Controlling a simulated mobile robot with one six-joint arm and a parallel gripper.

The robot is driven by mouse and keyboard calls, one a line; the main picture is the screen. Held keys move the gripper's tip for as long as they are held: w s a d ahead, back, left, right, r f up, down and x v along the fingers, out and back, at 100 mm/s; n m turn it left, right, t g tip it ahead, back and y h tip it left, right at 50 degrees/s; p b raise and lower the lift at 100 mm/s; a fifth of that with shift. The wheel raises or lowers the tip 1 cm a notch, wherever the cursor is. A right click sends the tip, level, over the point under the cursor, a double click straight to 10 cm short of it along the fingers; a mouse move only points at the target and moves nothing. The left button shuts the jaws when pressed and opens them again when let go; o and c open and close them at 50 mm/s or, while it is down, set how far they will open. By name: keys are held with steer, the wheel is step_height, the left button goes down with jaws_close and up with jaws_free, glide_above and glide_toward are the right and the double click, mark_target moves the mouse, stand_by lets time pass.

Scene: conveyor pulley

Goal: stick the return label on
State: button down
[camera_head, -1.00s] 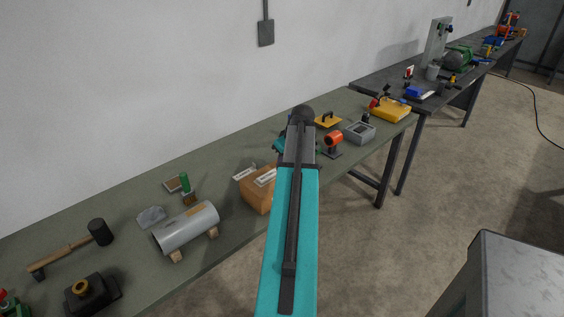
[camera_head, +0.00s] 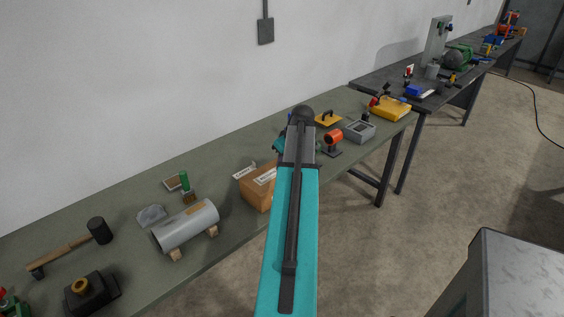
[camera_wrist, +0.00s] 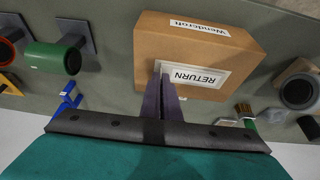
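The brown cardboard box (camera_head: 258,197) stands on the green bench, left of my arm. It fills the upper middle of the wrist view (camera_wrist: 190,42) and carries a white label reading "Wendcroft" (camera_wrist: 199,27). The white return label (camera_wrist: 195,76), printed "RETURN", shows over the box, with a pale border around it. My gripper (camera_wrist: 164,80) has its dark fingers close together at the label's left edge and appears shut on it. I cannot tell whether the label touches the box. In the head view my arm hides the gripper.
A grey pipe (camera_head: 186,228) on wooden blocks and a green-handled brush (camera_head: 185,183) lie left of the box. An orange cylinder piece (camera_head: 333,139) and a grey box (camera_head: 359,132) stand to the right. A mallet (camera_head: 75,247) lies at far left.

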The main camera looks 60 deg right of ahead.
steer(key=c, duration=2.5)
jaws_free()
steer(key=o, duration=0.6)
steer(key=shift+f, duration=0.1)
steer(key=shift+c, duration=0.2)
steer(key=shift+r, duration=0.2)
steer(key=b+v, duration=0.2)
steer(key=v, duration=1.1)
steer(key=shift+r+b, duration=0.3)
steer(key=shift+b, duration=0.05)
steer(key=shift+s, duration=0.1)
